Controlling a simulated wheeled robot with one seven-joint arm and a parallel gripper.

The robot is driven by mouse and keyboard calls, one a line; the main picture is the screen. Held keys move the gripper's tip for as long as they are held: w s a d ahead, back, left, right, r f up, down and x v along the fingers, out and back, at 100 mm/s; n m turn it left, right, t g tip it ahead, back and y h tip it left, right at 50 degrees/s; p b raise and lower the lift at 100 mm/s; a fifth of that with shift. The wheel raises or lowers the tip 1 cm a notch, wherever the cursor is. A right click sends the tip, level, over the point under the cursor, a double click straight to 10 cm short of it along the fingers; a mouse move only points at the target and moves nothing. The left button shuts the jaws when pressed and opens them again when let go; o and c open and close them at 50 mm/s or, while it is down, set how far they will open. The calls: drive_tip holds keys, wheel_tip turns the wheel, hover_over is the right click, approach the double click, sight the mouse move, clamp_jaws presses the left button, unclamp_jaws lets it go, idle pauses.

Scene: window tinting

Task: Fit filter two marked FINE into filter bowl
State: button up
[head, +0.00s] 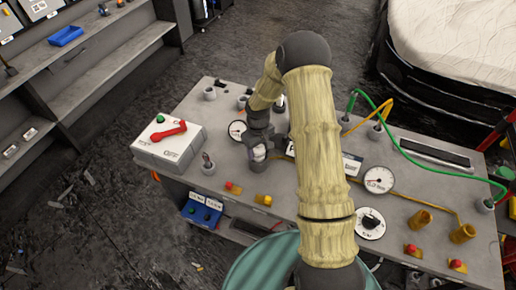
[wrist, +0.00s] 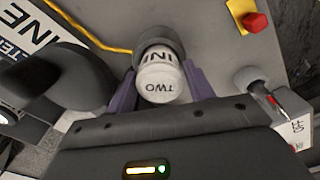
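The white filter (wrist: 160,85), marked TWO on its end and partly readable "INE" on its side, is between my gripper's purple fingers in the wrist view. My gripper (wrist: 162,92) has a finger against each side of it. A grey-brown round cup (wrist: 158,38), seemingly the filter bowl, is directly beyond the filter, whose far end meets or overlaps its rim. I cannot tell how deep the filter sits. In the head view my gripper (head: 256,142) is over the bench's left half, with a white patch of the filter (head: 258,153) showing; my arm hides much around it.
The grey bench (head: 225,180) carries a white box with a red handle (head: 170,135), gauges (head: 378,180), a dial (head: 371,222), hoses (head: 400,150) and yellow fittings (head: 462,233).

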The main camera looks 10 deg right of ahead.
drive_tip(key=shift+r, duration=0.1)
wheel_tip(320, 180, up, 12)
drive_tip(key=b, duration=0.3)
idle(0.4)
idle(0.4)
drive_tip(key=s+r+m+t, duration=0.1)
drive_tip(key=s+r+m, duration=0.1)
drive_tip(key=s, duration=0.8)
drive_tip(key=s+r+m+t, duration=0.1)
drive_tip(key=s+r+m, duration=0.1)
drive_tip(key=s, duration=0.9)
drive_tip(key=shift+r+m+t, duration=0.3)
drive_tip(key=shift+r+m, duration=0.1)
drive_tip(key=shift+r, duration=0.2)
drive_tip(key=shift+d, duration=0.15)
